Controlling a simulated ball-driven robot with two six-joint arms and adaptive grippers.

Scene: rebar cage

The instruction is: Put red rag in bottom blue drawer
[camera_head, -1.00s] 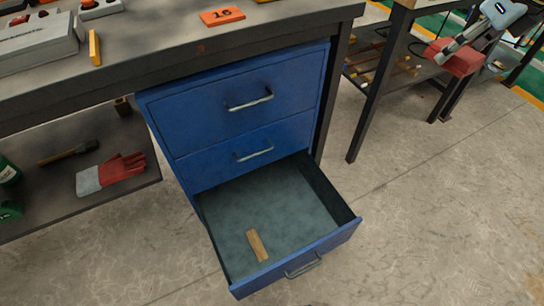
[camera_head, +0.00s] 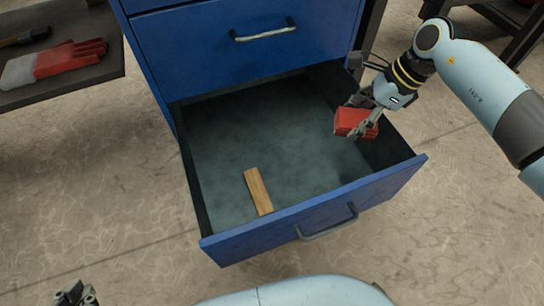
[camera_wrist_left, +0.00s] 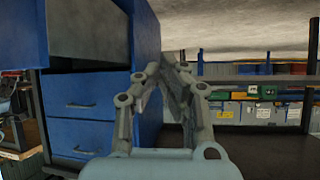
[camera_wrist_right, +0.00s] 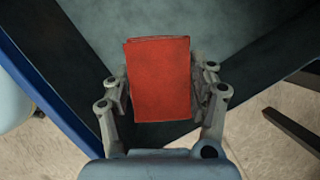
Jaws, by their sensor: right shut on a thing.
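The red rag (camera_head: 355,123), a folded block, is held in my right gripper (camera_head: 362,128) above the right side of the open bottom blue drawer (camera_head: 318,220). In the right wrist view the rag (camera_wrist_right: 160,80) sits between the two fingers (camera_wrist_right: 160,92), with the dark drawer interior behind it. From these views I cannot tell how high it is above the drawer floor. My left gripper (camera_head: 76,294) is at the bottom left of the head view, away from the drawer. In the left wrist view its fingers (camera_wrist_left: 168,62) come together with nothing between them.
A wooden block (camera_head: 258,191) lies on the drawer floor; the floor around it is clear. The closed blue drawer (camera_head: 215,50) is above. Red and grey gloves (camera_head: 68,59) lie on a low shelf at left. The concrete floor in front is free.

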